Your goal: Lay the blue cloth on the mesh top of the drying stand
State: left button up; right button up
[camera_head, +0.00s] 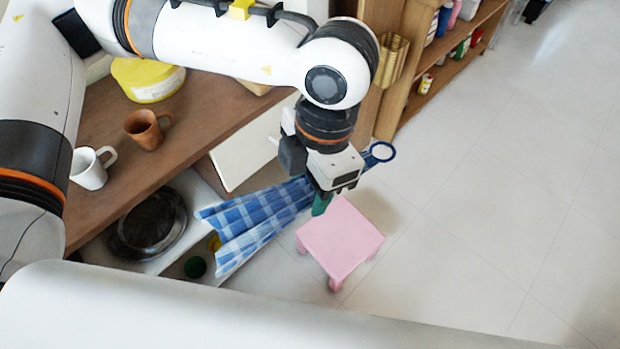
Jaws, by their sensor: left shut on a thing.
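My left gripper (321,198) hangs from my arm above the floor, near the table's right edge. It is shut on the blue cloth (262,212), which has blue and white checks. The cloth is bunched at the gripper and fans out down to the left in folds. A small blue part with a white ring (382,143) sticks out on the right side of the gripper; I cannot tell whether it belongs to the cloth. I see no mesh-topped drying stand in this view. My right gripper is not in view.
A pink stool (341,240) stands on the floor just below the gripper. A wooden counter (200,125) holds a white mug (91,168), a brown mug (146,129) and a yellow-lidded tub (147,78). Shelves (452,70) stand behind. The tiled floor at right is clear.

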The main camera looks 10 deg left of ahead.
pick_arm(q)
jog(key=shift+w+a+f+m, duration=0.1)
jog(key=shift+w+a+m, duration=0.25)
jog(key=shift+m, duration=0.35)
jog(key=w+a+f+m+t, duration=0.1)
jog(key=a+m, duration=0.3)
jog(key=m, duration=0.4)
jog(key=w+a+f+m+t+h, duration=0.1)
jog(key=w+a+m, duration=0.3)
jog(key=m, duration=0.4)
jog(key=w+a+f+m+t, duration=0.1)
jog(key=w+a+m, duration=0.2)
jog(key=a+m, duration=0.2)
jog(key=shift+w+a+f+m, duration=0.15)
jog(key=shift+w+f+m, duration=0.15)
jog(key=shift+m, duration=1.3)
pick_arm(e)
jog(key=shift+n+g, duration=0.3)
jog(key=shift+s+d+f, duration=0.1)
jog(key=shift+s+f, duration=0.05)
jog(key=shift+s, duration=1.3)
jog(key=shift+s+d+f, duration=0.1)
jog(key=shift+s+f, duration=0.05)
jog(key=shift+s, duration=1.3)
